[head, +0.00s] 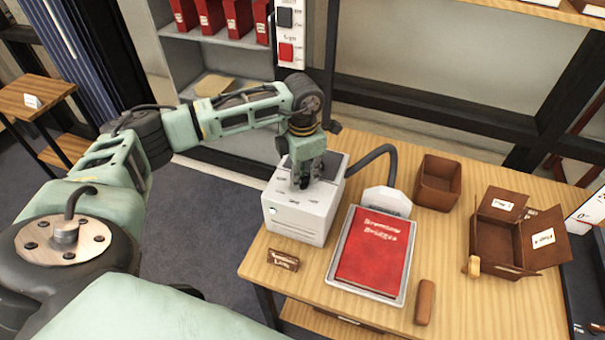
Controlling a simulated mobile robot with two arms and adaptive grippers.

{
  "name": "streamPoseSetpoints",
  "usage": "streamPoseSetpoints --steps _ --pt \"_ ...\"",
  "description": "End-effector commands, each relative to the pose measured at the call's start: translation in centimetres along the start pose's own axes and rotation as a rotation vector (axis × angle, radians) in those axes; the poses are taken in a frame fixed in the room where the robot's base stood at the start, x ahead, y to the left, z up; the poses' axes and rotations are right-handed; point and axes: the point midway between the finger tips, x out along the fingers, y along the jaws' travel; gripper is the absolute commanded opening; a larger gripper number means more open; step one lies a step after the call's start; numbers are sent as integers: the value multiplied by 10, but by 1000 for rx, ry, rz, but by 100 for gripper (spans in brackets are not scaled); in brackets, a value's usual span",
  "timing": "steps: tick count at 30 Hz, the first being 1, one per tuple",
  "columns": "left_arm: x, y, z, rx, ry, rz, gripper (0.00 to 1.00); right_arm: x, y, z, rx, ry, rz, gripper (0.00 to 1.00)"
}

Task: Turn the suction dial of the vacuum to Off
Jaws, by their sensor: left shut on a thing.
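The vacuum (297,221) is a white box on the left part of the wooden table, with a dark hose (373,154) leading to a pale nozzle head (387,201). Small printed labels show on its top, too small to read. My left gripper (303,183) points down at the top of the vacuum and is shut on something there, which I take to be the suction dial. The fingers hide the dial, so I cannot tell its setting. My right gripper is not in view.
A red book (375,247) lies in a grey tray (331,275) right of the vacuum. A small sign (283,260) stands in front of the vacuum. An open brown box (438,182), a box with flaps (495,245) and a brown bar (425,302) are further right.

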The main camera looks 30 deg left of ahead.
Motion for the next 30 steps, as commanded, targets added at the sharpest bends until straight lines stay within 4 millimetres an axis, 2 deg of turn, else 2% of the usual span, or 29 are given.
streamPoseSetpoints --steps 14,20,30 --pt "1 1 0 28 -2 1 0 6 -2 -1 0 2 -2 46" --pt "3 1 0 125 -2 4 0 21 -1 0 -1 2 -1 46" --pt "3 1 1 406 -3 5 0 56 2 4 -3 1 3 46"
